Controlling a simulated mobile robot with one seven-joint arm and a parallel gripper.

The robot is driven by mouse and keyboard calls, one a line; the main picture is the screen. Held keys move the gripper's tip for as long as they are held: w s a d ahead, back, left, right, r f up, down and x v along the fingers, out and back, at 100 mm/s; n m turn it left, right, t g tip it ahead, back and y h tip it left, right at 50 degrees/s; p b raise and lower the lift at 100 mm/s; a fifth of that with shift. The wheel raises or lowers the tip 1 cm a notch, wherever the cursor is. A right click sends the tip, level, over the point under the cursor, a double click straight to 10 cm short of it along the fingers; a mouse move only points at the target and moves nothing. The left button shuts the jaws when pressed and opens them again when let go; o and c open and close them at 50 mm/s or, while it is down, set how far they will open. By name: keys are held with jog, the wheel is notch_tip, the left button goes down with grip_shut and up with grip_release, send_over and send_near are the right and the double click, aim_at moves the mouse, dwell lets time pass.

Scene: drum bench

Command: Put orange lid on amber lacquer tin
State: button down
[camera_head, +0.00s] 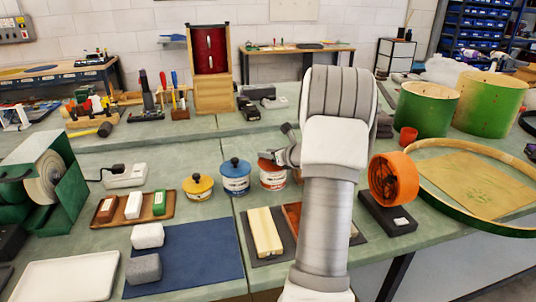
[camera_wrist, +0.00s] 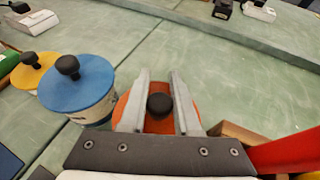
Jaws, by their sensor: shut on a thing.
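The orange lid (camera_wrist: 150,123) with a black knob is between the fingers of my gripper (camera_wrist: 158,103) in the wrist view. The fingers are shut on the knob. In the head view my gripper (camera_head: 283,157) is at a tin with a white label (camera_head: 272,181), and the orange lid (camera_head: 268,164) shows at the tin's top. The lid looks level there; I cannot tell whether it rests fully on the rim. My forearm and gripper hide the tin's right side, and the lid hides the tin in the wrist view.
A blue-lidded tin (camera_head: 236,180) stands close on the left, with a yellow-lidded tin (camera_head: 198,188) beyond it. An orange roll on a stand (camera_head: 392,182) is at right.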

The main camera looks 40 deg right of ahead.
jog(key=shift+f, duration=0.2)
jog(key=c, duration=0.6)
grip_release()
jog(key=shift+c, duration=0.2)
jog(key=shift+r, duration=0.25)
jog(key=p+v, duration=0.1)
jog(key=v, duration=1.1)
